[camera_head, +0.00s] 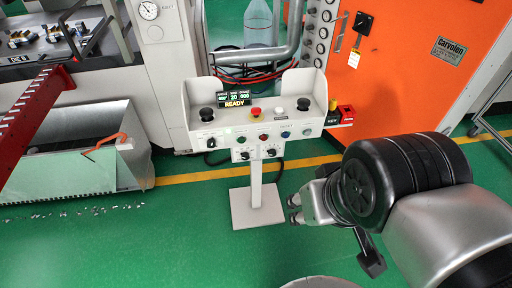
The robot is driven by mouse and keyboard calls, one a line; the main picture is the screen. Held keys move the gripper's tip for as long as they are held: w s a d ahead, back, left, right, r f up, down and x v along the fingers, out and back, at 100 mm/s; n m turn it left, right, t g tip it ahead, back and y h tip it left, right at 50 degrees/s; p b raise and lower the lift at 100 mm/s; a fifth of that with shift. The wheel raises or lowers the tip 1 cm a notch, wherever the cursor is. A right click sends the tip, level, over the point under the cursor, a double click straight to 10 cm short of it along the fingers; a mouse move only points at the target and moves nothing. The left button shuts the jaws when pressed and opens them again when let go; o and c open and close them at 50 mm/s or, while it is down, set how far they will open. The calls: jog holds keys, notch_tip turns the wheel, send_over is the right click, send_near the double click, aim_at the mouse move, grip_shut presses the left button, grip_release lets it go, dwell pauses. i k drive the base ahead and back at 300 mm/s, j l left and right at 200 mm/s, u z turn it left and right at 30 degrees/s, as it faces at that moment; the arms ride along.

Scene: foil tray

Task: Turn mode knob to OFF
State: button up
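A grey control console (257,125) stands on a post in the middle of the view. Its display reads READY. Two dark rotary knobs sit on the small lower plate, a left one (244,155) and a right one (271,152). Another dark selector (210,143) is on the console's front at left. The labels are too small to read, so I cannot tell which is the mode knob or where it points. My gripper (295,209) is to the lower right of the console, apart from it. Its two fingertips look spread, with nothing between them.
A red emergency button (255,113), black joysticks and small buttons crowd the console. The post's base plate (257,207) is on green floor. An orange cabinet (400,90) stands behind right, an open metal bin (75,150) at left.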

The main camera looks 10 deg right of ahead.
aim_at(210, 143)
jog(key=i+l, duration=0.3)
jog(key=i, duration=0.2)
jog(key=i+l+u, duration=0.15)
jog(key=i, duration=0.35)
jog(key=l, duration=0.1)
